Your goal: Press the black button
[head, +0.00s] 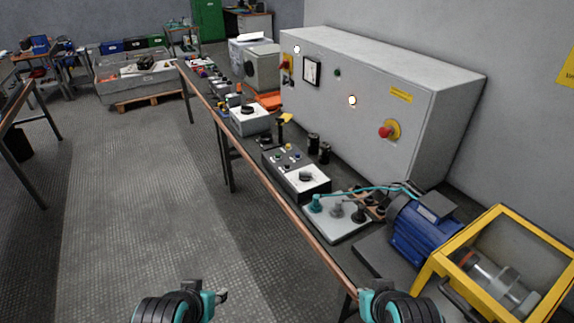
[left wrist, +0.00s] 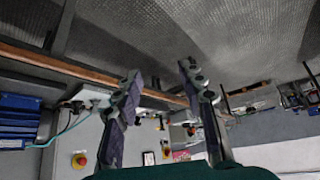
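A grey box with small buttons (head: 287,158) and a black knob on a white plate (head: 306,177) sits on the bench. A small dark button (head: 337,72), dark green or black, is on the grey cabinet's front (head: 365,75). I cannot tell for sure which button is the black one. My left gripper (head: 221,297) is low in the head view, left of the bench edge and well short of the box. In the left wrist view its two fingers (left wrist: 160,78) are spread and empty. My right gripper (head: 365,299) is at the bottom by the bench; its fingers are mostly hidden.
The bench (head: 262,172) runs away from me with a copper-coloured edge. On it are a white plate with teal and grey posts (head: 338,228), a blue motor (head: 422,232) and a yellow guard frame (head: 500,215). A red emergency stop (head: 388,130) is on the cabinet. The left floor is clear.

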